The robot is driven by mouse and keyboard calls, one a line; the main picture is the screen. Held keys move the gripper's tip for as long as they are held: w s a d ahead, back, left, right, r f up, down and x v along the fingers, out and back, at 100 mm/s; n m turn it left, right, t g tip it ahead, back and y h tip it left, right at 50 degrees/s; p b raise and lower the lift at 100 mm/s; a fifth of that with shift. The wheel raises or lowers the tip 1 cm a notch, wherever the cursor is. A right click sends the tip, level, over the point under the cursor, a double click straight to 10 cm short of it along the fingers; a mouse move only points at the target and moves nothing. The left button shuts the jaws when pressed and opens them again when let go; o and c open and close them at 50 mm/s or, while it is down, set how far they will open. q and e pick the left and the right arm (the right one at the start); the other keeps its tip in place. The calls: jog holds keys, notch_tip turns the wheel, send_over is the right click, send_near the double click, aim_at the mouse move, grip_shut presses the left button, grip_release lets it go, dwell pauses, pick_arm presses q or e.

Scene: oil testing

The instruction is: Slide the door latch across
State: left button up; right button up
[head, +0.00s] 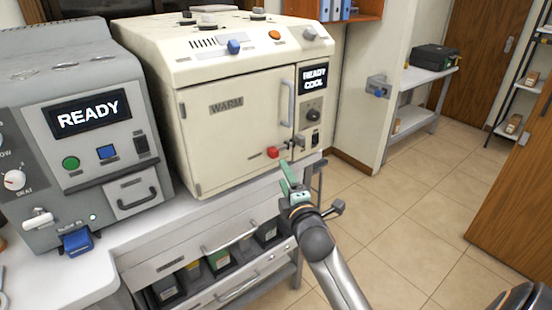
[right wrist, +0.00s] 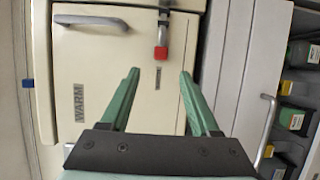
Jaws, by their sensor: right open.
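The door latch is a metal slide with a red knob (head: 272,152) at the lower right of the cream door marked WARM (head: 225,130). The door looks shut. In the right wrist view the red knob (right wrist: 160,53) shows at the top, with its metal bar running up past the door edge. My right gripper (head: 286,165) is in front of the machine, just below and right of the knob. In its wrist view its two green fingers (right wrist: 160,74) are apart and empty, with the knob just beyond the gap. My left gripper is not in view.
A vertical door handle (head: 287,103) stands above the latch. A grey machine reading READY (head: 90,115) is at the left. Below is a white bench with a drawer (head: 190,255) and several bins. Tiled floor (head: 400,225) is open at the right.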

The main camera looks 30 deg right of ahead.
aim_at(274, 156)
jog(key=x, duration=0.9)
jog(key=shift+f, duration=0.1)
jog(key=shift+c, duration=0.3)
grip_shut()
dwell(0.9)
